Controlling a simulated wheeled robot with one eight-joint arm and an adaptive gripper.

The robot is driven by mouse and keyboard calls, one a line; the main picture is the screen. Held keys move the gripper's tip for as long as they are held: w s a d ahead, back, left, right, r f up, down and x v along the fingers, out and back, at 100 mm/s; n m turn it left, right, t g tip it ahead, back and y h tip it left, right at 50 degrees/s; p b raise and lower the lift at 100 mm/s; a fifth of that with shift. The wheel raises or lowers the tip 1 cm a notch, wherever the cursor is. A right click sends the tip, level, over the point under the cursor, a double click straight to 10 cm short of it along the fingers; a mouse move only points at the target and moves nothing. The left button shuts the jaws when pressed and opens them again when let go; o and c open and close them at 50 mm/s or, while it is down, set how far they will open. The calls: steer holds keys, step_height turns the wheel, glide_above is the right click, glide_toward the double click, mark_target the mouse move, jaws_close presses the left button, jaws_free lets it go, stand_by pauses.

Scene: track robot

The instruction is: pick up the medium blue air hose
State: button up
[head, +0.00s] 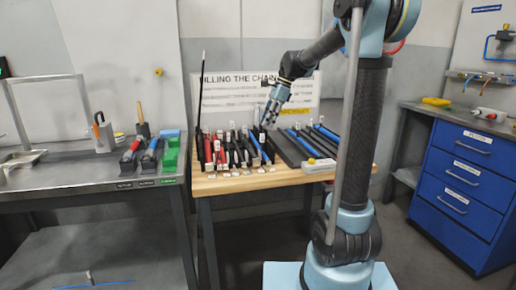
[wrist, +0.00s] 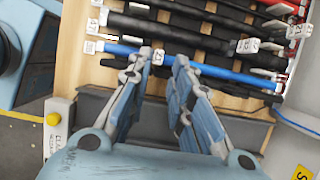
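Several blue hoses lie among black and red ones on the wooden table. One blue hose (head: 258,148) lies at the right end of the left-hand row; others (head: 304,143) lie on the dark rack to its right. I cannot tell from the labels which is medium. My gripper (head: 268,118) is above the row in the head view, pointing down. In the wrist view my gripper (wrist: 162,58) is open, its fingertips a short gap apart. A blue hose (wrist: 225,74) runs crosswise behind the fingertips and shows between them. Contact cannot be made out.
Black hoses (wrist: 180,33) with white tags lie close beside the blue one. The wooden table (head: 240,184) has a bare front strip. A grey bench (head: 90,183) with more tools stands left, a blue drawer cabinet (head: 462,188) right. A sign board (head: 230,92) stands behind.

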mark_target(262, 135)
steer(key=shift+x, duration=3.65)
steer(key=shift+c, duration=0.2)
jaws_close()
